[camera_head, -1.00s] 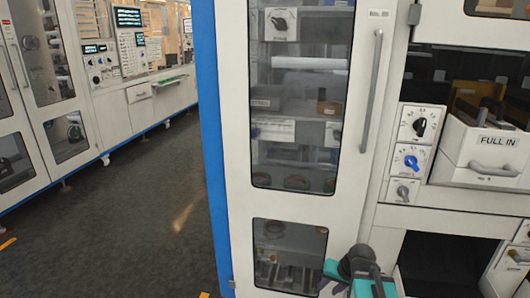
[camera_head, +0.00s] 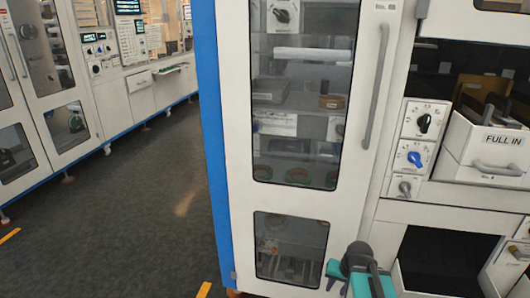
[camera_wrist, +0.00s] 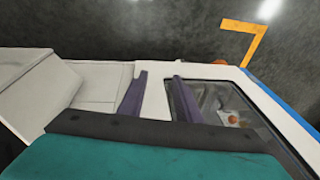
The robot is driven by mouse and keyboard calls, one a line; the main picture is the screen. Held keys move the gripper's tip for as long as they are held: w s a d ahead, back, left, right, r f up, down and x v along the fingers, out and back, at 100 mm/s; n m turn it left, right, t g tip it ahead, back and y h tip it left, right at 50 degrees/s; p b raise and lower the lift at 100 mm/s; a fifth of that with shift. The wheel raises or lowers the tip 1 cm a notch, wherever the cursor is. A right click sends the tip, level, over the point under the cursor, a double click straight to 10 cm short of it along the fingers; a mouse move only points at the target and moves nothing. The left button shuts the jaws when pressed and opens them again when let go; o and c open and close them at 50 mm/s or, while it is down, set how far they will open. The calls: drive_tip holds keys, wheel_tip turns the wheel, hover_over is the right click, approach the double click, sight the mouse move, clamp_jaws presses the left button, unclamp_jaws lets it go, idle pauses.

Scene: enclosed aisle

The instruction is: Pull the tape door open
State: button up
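The tall white door (camera_head: 230,120) with two glass windows stands in the middle of the head view, hinge side by a blue edge. It looks shut. Its long grey vertical handle (camera_head: 375,88) is on its right side, above my arm. My gripper shows in the wrist view (camera_wrist: 158,88) as two purple fingers standing apart with nothing between them. Behind the fingers lie a white panel edge and a dark window (camera_wrist: 225,105). The handle is not seen in the wrist view. In the head view my fingers are hidden behind my own wrist and arm.
To the right of the door are knob panels (camera_head: 420,122) and a white "FULL IN" bin (camera_head: 480,150) with its own handle. More cabinets (camera_head: 70,90) line the left. The dark aisle floor (camera_head: 150,200) between is clear, with orange tape marks (camera_head: 204,290).

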idle(0.3)
drive_tip(key=s+a+f+n+g+p, duration=0.1)
drive_tip(key=s+a+f+g+p, duration=0.45)
drive_tip(key=s+f, duration=0.6)
drive_tip(key=s+a+f+n+g+p, duration=0.1)
drive_tip(key=s+f, duration=0.1)
drive_tip(key=s, duration=0.7)
drive_tip(key=s+a+f+n+g+p, duration=0.1)
drive_tip(key=s+f+p, duration=0.1)
drive_tip(key=s, duration=0.8)
drive_tip(key=shift+a+f+h, duration=0.3)
drive_tip(key=shift+h, duration=0.1)
drive_tip(key=shift+d+g, duration=0.1)
drive_tip(key=shift+g, duration=0.15)
